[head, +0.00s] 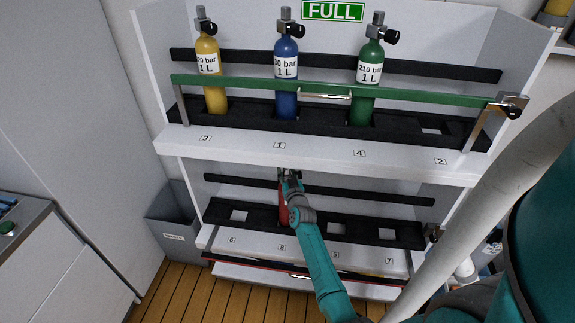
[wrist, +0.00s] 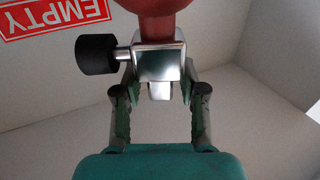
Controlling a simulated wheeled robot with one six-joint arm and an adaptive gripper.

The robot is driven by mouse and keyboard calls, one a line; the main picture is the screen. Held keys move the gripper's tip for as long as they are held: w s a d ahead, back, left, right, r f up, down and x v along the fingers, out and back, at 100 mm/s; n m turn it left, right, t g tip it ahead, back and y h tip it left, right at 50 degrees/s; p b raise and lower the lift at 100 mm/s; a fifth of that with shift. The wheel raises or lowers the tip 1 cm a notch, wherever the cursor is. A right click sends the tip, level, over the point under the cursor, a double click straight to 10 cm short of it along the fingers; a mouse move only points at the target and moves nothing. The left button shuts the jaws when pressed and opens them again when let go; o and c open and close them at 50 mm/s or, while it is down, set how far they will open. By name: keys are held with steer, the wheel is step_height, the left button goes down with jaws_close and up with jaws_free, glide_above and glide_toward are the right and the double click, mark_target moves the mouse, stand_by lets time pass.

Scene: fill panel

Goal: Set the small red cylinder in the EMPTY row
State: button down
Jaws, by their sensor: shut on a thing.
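The small red cylinder (head: 283,212) is upright in the lower row, behind the number 8 label, mostly hidden by my arm. Its red shoulder (wrist: 165,18) and metal valve with a black knob show in the wrist view. My gripper (head: 289,178) is shut on the valve, one finger on each side, as the wrist view (wrist: 160,100) shows. The lower row's black holder (head: 362,233) has open square holes to the left and right of the cylinder. I cannot tell whether the cylinder's foot rests in its hole. The EMPTY sign (wrist: 38,22) shows in the wrist view.
The upper row under the FULL sign (head: 333,11) holds a yellow (head: 214,75), a blue (head: 286,80) and a green cylinder (head: 368,85) behind a green bar (head: 430,96). A red bar (head: 265,267) lies low before the lower shelf. A grey bin (head: 174,226) stands left.

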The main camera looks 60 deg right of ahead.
steer(key=shift+w+f, duration=0.1)
steer(key=shift+f, duration=0.1)
steer(key=c, duration=0.7)
jaws_free()
steer(key=shift+f, duration=0.35)
steer(key=shift+o, duration=0.2)
steer(key=shift+r, duration=0.1)
